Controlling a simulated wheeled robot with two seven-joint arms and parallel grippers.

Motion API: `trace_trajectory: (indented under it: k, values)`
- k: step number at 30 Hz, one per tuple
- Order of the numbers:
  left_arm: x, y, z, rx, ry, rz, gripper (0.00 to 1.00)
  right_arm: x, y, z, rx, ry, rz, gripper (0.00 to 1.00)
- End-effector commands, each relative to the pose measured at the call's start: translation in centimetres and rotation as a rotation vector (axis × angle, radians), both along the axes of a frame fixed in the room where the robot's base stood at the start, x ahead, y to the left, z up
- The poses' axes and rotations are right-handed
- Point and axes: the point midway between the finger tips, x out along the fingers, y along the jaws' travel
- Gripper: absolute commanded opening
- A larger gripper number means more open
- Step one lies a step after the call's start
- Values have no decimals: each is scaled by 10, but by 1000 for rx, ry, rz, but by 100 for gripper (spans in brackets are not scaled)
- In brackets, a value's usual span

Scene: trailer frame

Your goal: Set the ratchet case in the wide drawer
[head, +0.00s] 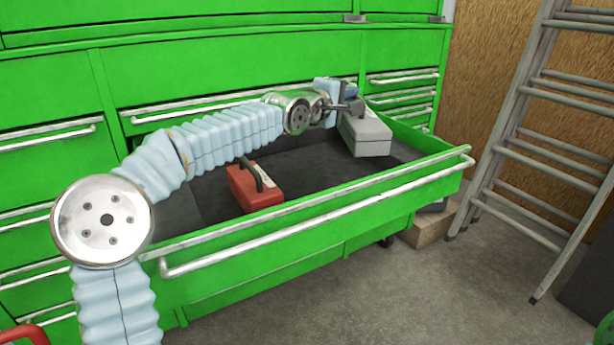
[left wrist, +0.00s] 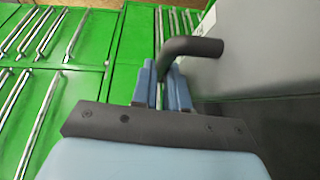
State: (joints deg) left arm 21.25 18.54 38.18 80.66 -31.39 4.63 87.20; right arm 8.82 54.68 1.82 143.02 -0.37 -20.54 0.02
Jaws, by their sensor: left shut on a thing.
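The ratchet case (head: 367,138) is a grey box with a dark handle; it also shows in the left wrist view (left wrist: 245,52). My left gripper (head: 346,104) is shut on its handle, and the blue fingers (left wrist: 168,88) sit around the dark bar in the left wrist view. The case is over the right part of the wide drawer (head: 320,217), which is pulled open. I cannot tell whether its underside touches the drawer floor. My right gripper is not in view.
A red case (head: 255,190) with a dark handle lies in the drawer, left of the grey case. Dark drawer floor is bare between them. The green cabinet (head: 215,65) stands behind.

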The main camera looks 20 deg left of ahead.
Motion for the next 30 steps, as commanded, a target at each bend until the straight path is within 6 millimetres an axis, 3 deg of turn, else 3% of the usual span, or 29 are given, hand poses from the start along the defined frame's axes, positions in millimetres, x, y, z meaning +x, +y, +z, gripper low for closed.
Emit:
trace_trajectory:
  k: [14,24,30]
  values:
    - [-3,-1,-79,-1,-5,-7,0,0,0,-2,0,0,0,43]
    - [-2,-2,-118,-2,-4,-7,0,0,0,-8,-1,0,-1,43]
    - [-2,-1,-123,-3,-7,-5,0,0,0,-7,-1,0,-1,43]
